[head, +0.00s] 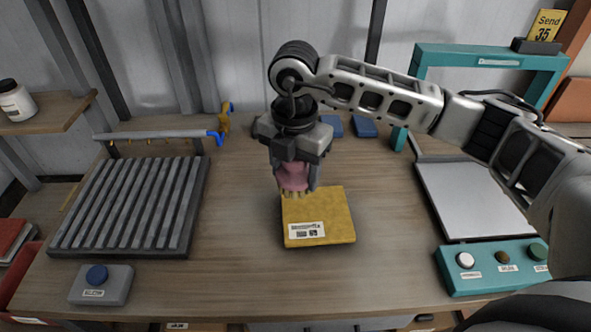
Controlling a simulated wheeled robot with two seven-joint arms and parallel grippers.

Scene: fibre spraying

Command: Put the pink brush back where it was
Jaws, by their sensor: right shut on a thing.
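The pink brush (293,175) is held in my right gripper (294,182), which is shut on it and points down. Its pale bristles (297,194) face down at the upper left edge of a yellow fibre board (325,218) with a white label. I cannot tell whether the bristles touch the board. The jaws partly hide the brush. My right arm reaches in from the right. My left gripper is not in view.
A dark ribbed rack (130,207) lies at the left, with a grey box with a blue button (100,285) in front. A teal machine with a pale plate (478,200) and a button panel (495,266) stands at the right. Bare wooden table (240,270) surrounds the board.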

